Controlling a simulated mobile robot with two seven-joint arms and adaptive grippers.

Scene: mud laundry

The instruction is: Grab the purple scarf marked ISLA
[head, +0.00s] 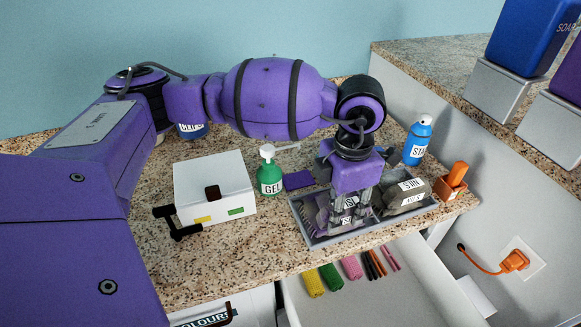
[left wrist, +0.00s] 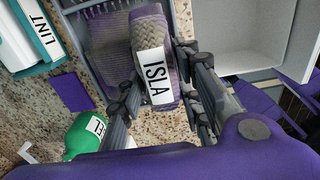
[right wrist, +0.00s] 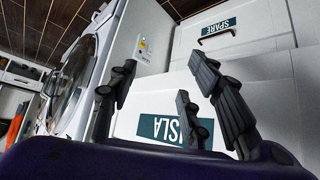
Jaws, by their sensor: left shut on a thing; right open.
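The purple-grey scarf marked ISLA (left wrist: 150,28) is a rolled bundle with a white label between the fingers of my left gripper (left wrist: 160,100) in the left wrist view. In the head view my left gripper (head: 349,212) points down into a grey tray (head: 340,240) on the counter and hides most of the scarf. The gripper is shut on the scarf. I cannot tell whether the scarf touches the tray floor. My right gripper (right wrist: 165,85) is open and empty in the right wrist view, in front of white fronts labelled SPARE and ISLA.
A grey bundle marked NILS (head: 408,190) lies at the tray's right. A green GEL bottle (head: 269,174), a white box (head: 213,185), a blue spray bottle (head: 417,142) and an orange holder (head: 452,183) stand around. An open drawer (head: 375,290) with coloured items is below.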

